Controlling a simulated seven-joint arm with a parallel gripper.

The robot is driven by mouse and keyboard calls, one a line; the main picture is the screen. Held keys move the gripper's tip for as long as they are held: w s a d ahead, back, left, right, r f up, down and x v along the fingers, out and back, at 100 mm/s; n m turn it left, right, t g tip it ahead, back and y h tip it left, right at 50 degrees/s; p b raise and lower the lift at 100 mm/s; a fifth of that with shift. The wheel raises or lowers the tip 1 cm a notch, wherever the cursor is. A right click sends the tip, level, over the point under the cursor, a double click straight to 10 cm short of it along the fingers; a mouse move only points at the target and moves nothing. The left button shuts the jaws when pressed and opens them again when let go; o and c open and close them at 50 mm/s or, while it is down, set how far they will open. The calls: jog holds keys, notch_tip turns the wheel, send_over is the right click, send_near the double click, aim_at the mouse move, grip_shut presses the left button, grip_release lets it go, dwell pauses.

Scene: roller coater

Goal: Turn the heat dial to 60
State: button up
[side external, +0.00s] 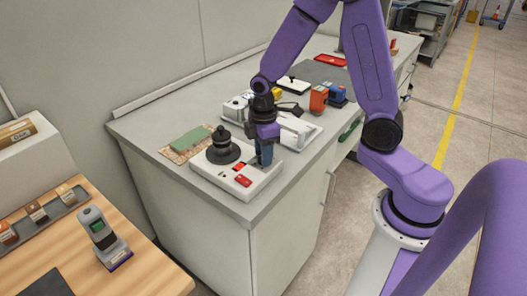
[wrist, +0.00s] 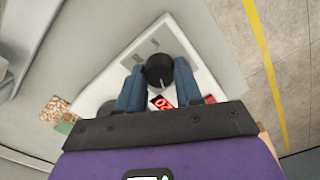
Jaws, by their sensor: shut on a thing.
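The heat dial (wrist: 159,68) is a black round knob with a white pointer line, on the white roller coater (wrist: 188,55). My gripper (wrist: 160,86) has its two blue fingers on either side of the dial, closed on it. The pointer line faces the lower edge of the wrist view. A red display (wrist: 161,103) beside the dial shows digits, partly covered by my gripper; I cannot read them surely. In the side view my gripper (side external: 264,155) comes down on the right end of the coater (side external: 256,186) and hides the dial.
A black stepped round part (side external: 223,151) stands on the coater's left. A green block (side external: 191,139) on a speckled board lies behind it. A white device (side external: 297,130) and orange and blue items (side external: 319,98) stand further along the grey bench (side external: 146,128).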

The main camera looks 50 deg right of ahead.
jog(key=m, duration=0.6)
jog(key=shift+m, duration=0.3)
jog(key=m, duration=0.6)
jog(key=shift+m, duration=0.6)
jog(key=o, duration=1)
jog(key=shift+o, duration=0.2)
notch_tip(320, 180, up, 17)
jog(key=shift+r, duration=0.2)
